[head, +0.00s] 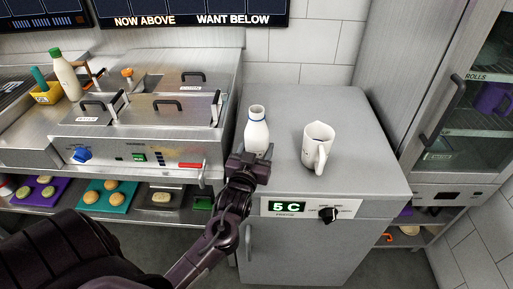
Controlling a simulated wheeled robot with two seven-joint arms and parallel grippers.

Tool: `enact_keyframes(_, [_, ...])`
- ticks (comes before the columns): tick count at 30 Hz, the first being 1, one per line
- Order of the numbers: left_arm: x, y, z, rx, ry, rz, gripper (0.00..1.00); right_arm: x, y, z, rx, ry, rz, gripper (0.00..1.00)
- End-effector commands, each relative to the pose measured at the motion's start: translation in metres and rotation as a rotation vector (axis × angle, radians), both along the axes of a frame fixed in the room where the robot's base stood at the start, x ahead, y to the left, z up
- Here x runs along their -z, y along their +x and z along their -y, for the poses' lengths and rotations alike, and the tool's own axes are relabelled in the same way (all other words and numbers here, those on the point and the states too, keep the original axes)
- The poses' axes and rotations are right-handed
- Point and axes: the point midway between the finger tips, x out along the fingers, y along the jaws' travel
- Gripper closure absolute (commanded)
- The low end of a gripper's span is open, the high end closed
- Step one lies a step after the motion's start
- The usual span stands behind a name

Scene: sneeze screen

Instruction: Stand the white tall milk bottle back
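A white bottle (256,132) with a blue band at its neck stands upright on the grey cabinet top (350,112), near its left side. My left gripper (249,160) is at the front of this bottle's lower part. Its fingers are not clear against the bottle, so I cannot tell whether they are open or shut on it. My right gripper is not in view.
A white jug (317,147) stands to the right of the banded bottle. The steel cooking unit (140,147) with lids borders the cabinet on the left. A glass-doored cabinet (470,120) stands at the right. The cabinet top behind the bottle and jug is clear.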

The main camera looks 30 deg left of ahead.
Motion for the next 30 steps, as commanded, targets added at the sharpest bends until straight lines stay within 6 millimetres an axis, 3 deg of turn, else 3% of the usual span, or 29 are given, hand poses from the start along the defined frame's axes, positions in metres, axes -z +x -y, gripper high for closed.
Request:
enact_keyframes(1, [0.000, 0.000, 0.000, 0.000, 0.000, -0.001, 0.36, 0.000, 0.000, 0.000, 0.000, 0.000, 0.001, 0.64])
enact_keyframes(5, [0.000, 0.000, 0.000, 0.000, 0.000, -0.001, 0.20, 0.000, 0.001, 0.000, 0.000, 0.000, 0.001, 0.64])
enact_keyframes(16, [-0.002, -0.003, 0.001, 0.000, -0.001, -0.002, 0.20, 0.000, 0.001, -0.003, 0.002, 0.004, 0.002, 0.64])
enact_keyframes(30, [-0.001, -0.087, 0.029, 0.000, -0.003, -0.004, 0.20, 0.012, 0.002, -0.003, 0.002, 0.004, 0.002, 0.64])
